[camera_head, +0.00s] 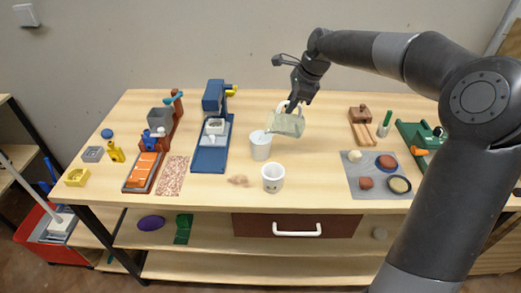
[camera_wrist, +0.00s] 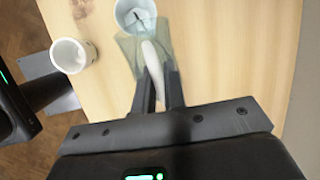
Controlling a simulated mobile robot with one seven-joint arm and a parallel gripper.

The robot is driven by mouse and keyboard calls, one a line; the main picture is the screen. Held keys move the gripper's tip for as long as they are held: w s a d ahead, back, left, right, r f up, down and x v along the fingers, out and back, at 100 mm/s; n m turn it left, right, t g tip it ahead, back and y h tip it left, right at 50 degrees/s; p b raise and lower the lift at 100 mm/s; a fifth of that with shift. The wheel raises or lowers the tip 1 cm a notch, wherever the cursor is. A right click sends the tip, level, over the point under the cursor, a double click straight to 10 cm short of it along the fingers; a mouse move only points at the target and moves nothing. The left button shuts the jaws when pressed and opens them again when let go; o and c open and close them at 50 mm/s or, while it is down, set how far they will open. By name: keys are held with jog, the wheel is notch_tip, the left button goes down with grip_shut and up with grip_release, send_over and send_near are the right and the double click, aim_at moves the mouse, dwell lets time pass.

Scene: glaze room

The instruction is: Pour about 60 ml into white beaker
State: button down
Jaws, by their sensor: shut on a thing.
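A translucent pale-green jug (camera_head: 286,123) hangs in my gripper (camera_head: 298,98) above the table, looking tilted towards the left. In the wrist view my gripper (camera_wrist: 158,85) is shut on the jug's white handle (camera_wrist: 152,60), and the jug's clear body (camera_wrist: 128,48) shows beyond. A white beaker (camera_head: 260,148) stands upright just left of and below the jug. In the wrist view this beaker (camera_wrist: 122,12) is partly behind the jug. A second white cup (camera_head: 273,183) with small dark marks stands nearer the front edge; it also shows in the wrist view (camera_wrist: 68,57). I cannot tell whether liquid is flowing, nor any level.
A blue device (camera_head: 211,145) stands left of the beaker. A grey mat (camera_head: 370,184) with several small items lies right. A beige patch (camera_head: 238,180) lies left of the front cup. The drawer (camera_head: 330,226) is closed. The table between cups and mat is clear.

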aim_at(303, 117)
jog(key=shift+a+r+h+p, duration=0.2)
jog(key=shift+a+h+p, duration=0.1)
jog(key=shift+a+p, duration=0.1)
dwell(0.3)
jog(key=d+f+y, duration=0.2)
jog(key=d+y, duration=0.1)
jog(key=shift+w+f, duration=0.1)
jog(key=shift+f, duration=0.1)
jog(key=shift+d+f+y, duration=0.25)
jog(key=shift+f+y, duration=0.05)
jog(key=shift+y, duration=0.2)
jog(key=shift+w+d+f+m+y+b, duration=0.1)
jog(key=shift+d+f+m+y+b, duration=0.15)
jog(key=shift+d+y+b, duration=0.55)
jog(key=shift+f+y, duration=0.2)
jog(key=shift+y, duration=0.3)
dwell(0.6)
